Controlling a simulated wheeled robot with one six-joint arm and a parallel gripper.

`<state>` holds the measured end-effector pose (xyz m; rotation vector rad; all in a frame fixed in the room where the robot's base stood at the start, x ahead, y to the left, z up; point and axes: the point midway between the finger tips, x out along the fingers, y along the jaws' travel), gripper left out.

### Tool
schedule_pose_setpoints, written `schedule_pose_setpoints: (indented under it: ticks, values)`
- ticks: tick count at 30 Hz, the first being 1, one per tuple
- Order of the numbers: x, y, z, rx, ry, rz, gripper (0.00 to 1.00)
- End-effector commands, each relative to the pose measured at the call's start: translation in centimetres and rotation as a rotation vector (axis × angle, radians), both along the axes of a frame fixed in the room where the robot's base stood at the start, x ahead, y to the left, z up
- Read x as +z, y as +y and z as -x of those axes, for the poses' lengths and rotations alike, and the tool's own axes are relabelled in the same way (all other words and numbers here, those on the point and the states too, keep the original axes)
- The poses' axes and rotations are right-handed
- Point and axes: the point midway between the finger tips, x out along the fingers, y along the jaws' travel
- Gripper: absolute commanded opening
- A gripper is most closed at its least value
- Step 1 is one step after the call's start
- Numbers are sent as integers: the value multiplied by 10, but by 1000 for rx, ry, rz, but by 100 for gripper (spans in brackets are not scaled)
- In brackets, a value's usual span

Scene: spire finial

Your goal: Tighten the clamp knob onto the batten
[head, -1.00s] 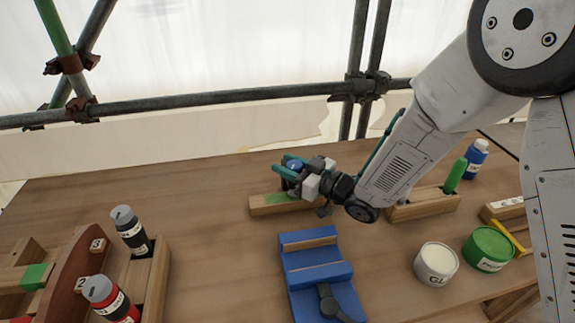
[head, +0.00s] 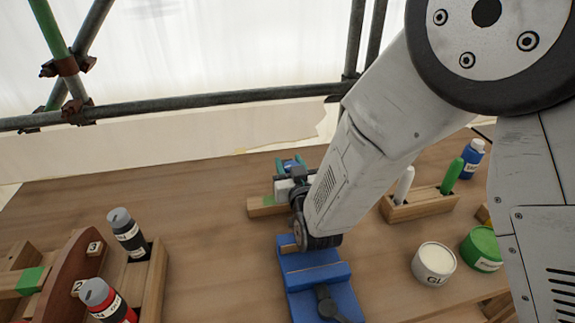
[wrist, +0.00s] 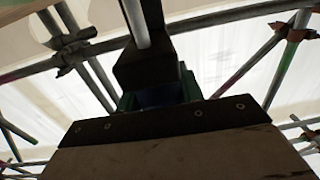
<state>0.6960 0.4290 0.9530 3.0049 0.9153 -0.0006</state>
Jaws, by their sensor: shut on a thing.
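My gripper (head: 289,165) is at the back middle of the table in the head view, above the wooden batten. Its teal fingers are shut on a blue piece (head: 290,164), which looks like the clamp knob. The blue piece also shows as a dark blue shape between green fingers in the wrist view (wrist: 160,95). The wooden batten (head: 257,210) has a green patch and lies under the gripper; its right part is hidden by my arm. I cannot tell how the knob meets the batten.
A blue vise-like block (head: 305,283) with a dark lever stands in front. Bottles (head: 127,235) and a wooden rack are at left. A pen holder (head: 410,207), a white tub (head: 433,265) and a green tin (head: 484,250) are at right. Scaffold pipes (head: 200,106) cross behind.

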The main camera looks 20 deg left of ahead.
Motion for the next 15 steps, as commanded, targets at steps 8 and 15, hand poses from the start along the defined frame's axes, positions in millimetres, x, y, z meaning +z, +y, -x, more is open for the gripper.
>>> schedule_pose_setpoints:
  ticks: [8,15]
  values:
    - [-1,-2,0,-258,1,2,14]
    - [-2,-6,-1,-486,1,2,14]
